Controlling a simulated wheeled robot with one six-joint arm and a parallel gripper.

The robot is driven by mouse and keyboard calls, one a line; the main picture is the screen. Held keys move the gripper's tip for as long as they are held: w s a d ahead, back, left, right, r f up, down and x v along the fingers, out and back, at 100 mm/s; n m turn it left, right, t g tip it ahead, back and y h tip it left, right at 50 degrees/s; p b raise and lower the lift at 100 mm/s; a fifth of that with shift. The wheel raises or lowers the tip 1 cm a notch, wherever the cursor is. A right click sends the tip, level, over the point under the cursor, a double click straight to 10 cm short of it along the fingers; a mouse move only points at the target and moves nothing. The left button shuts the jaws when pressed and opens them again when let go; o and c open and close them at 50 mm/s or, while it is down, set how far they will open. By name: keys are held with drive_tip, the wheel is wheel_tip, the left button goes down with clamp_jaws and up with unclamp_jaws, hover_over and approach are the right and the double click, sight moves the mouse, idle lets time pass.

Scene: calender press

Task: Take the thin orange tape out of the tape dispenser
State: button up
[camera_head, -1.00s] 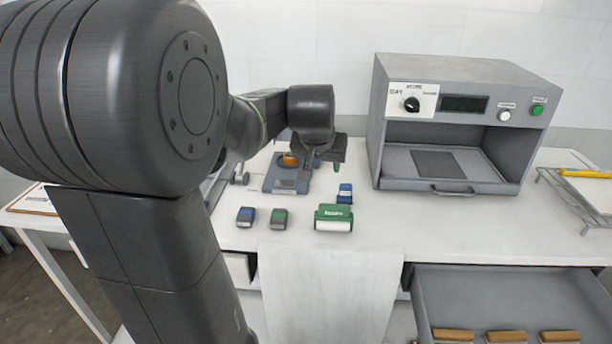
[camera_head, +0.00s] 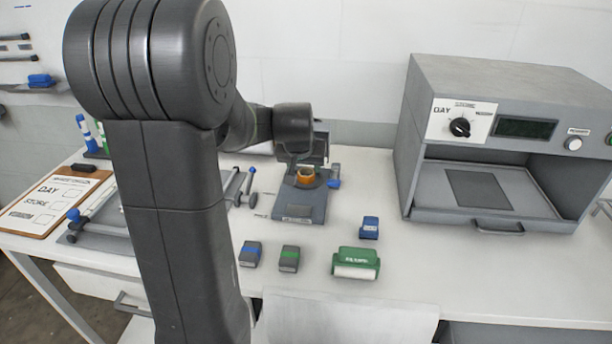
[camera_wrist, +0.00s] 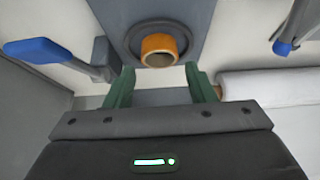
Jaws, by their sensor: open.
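The thin orange tape (camera_head: 305,176) is a small ring on the grey tape dispenser (camera_head: 298,206), which stands on the white table behind the stamps. In the wrist view the orange tape (camera_wrist: 159,50) sits over a dark round hub on the dispenser's grey plate (camera_wrist: 190,14). My gripper (camera_wrist: 160,78) is open and empty, its two green fingers apart, with the tape ahead of the gap between them. In the head view my gripper is mostly hidden behind my wrist. I cannot tell its height above the tape.
Two small stamps (camera_head: 289,258), a green roller stamp (camera_head: 356,262) and a blue block (camera_head: 369,228) lie in front. A grey press (camera_head: 495,120) stands right. A clipboard (camera_head: 50,205) lies left.

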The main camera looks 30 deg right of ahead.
sight(306, 171)
drive_tip(key=shift+p+x, duration=0.3)
drive_tip(key=shift+x, duration=1.95)
drive_tip(key=shift+d, duration=0.1)
drive_tip(key=shift+c, duration=0.4)
drive_tip(key=c, duration=0.5)
drive_tip(key=shift+r, duration=0.1)
drive_tip(key=shift+c, duration=0.2)
